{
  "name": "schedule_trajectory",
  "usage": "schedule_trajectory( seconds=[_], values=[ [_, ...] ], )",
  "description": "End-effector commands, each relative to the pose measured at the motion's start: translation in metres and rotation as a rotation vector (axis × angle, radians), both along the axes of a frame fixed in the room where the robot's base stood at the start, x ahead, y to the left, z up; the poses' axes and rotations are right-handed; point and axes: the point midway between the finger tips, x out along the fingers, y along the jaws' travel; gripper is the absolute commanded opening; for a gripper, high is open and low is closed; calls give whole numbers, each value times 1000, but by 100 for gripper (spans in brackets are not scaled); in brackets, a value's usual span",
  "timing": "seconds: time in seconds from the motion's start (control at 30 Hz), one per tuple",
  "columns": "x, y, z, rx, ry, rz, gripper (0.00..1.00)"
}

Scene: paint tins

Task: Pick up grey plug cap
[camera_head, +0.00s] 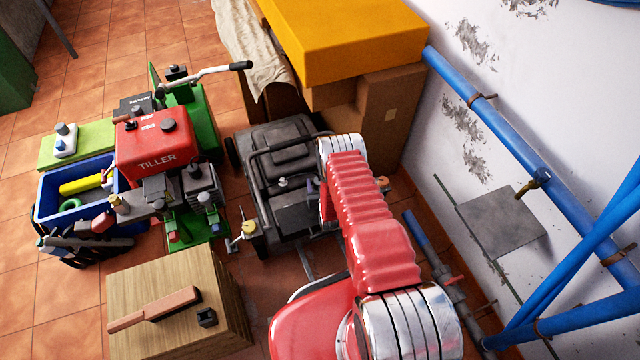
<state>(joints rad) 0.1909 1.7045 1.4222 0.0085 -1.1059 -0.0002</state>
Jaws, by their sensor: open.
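A small dark grey piece (206,317) that looks like the plug cap lies on top of the wooden block (232,305) at the lower left. It is beside the head of a wood-handled tool (160,308), with a small gap between them. I cannot be sure it is the plug cap, as other small grey caps sit on the tiller. My red ribbed arm reaches up the middle of the view, well to the right of the block. My gripper is not visible; the far end of my arm hides what lies below it.
A red and green tiller (155,143) stands left of centre, beside a blue crate (40,192) of small items. A black wheeled machine (282,150) stands behind my arm. A yellow box (345,35) on cartons and blue wall pipes (500,125) bound the right. Floor tiles are clear at lower left.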

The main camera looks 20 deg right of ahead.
Motion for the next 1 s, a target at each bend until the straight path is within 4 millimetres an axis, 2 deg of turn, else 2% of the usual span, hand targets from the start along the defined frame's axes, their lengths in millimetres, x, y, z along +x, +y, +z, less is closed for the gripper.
schedule_trajectory(
  seconds=[0.6,1.0],
  values=[
    [3,-1,-1,0,0,0,57],
    [3,-1,-1,0,0,-1,29]
  ],
)
